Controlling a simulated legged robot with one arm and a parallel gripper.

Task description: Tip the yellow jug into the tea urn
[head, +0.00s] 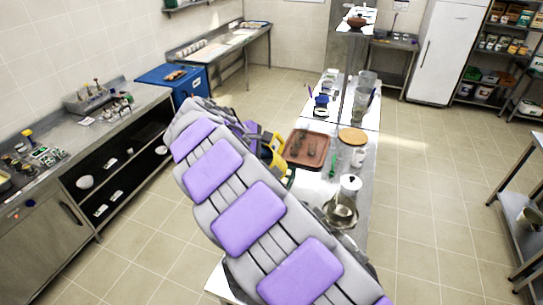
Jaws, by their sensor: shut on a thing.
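The yellow jug (275,152) shows beyond the far end of my purple and grey arm, near the left edge of the long steel table (362,215). My gripper (259,139) is at the jug and shut on it. My arm hides most of the fingers and part of the jug, so its exact tilt and contents cannot be told. I cannot pick out the tea urn with certainty; it may be behind my arm.
On the table are a brown tray (307,149), a round wooden board (352,136), a metal pot (340,212) and a white-lidded container (350,184). Left stands a steel counter (140,104) and a blue box (172,80). The tiled floor (430,190) right is clear.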

